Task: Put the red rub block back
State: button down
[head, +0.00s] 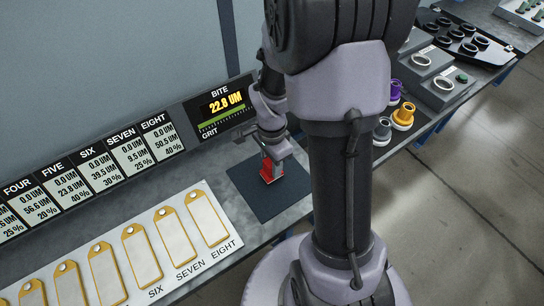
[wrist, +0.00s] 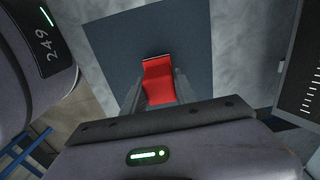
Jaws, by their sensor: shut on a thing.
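The red rub block (head: 267,170) is at the dark square mat (head: 258,201) on the bench, below the bite display. My gripper (head: 272,165) is shut on the block from above. In the wrist view the red block (wrist: 159,82) sits between the two fingers of my gripper (wrist: 159,92), with the dark mat (wrist: 110,30) behind it. I cannot tell whether the block touches the mat or is held just above it.
The bite display (head: 222,107) reads 22.8 UM. A row of number cards (head: 95,167) and a white board with blank tags (head: 145,258) lie left of the mat. Purple, orange and grey couplers (head: 403,117) stand to the right, beyond my arm.

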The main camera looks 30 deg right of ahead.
jog(key=shift+s+r, duration=0.15)
jog(key=shift+s+a+r, duration=0.15)
jog(key=shift+s+a, duration=0.05)
jog(key=shift+f, duration=0.55)
jog(key=shift+f+b, duration=0.15)
jog(key=shift+b, duration=0.2)
jog(key=c, duration=1)
grip_release()
jog(key=shift+o, duration=0.2)
